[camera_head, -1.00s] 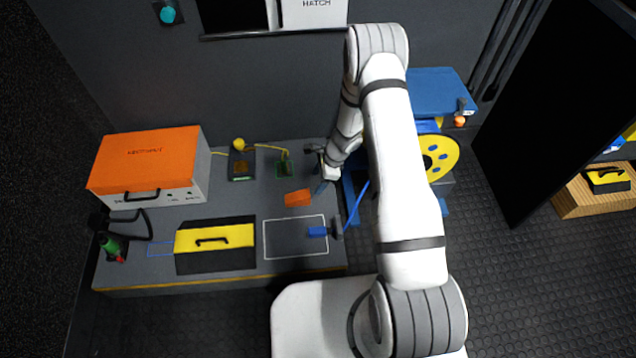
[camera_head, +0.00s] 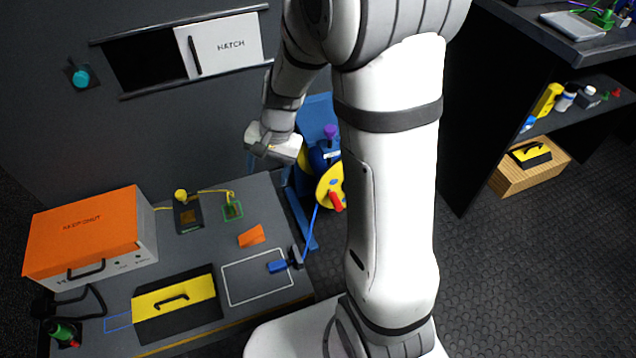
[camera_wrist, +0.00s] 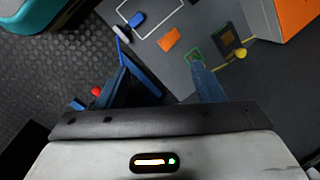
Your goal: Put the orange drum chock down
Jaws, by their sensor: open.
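The orange drum chock (camera_head: 251,236) is a small wedge lying on the grey bench (camera_head: 190,250), just behind the white outlined rectangle and in front of the small green-outlined square. It also shows in the wrist view, at the top centre (camera_wrist: 169,39). Nothing touches it. My gripper (camera_head: 270,163) is raised above and behind the chock, near the blue stand, clear of it. In the wrist view my gripper's two blue-teal fingers are spread wide apart with nothing between them. In the head view the fingers are partly hidden.
A yellow drum (camera_head: 329,186) with a red handle sits on a blue stand right of the bench. A blue cable plug (camera_head: 278,266) lies by the white outline (camera_head: 232,297). A yellow-black case (camera_head: 176,297) and an orange-lidded box (camera_head: 85,238) stand left. A dark shelf is at right.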

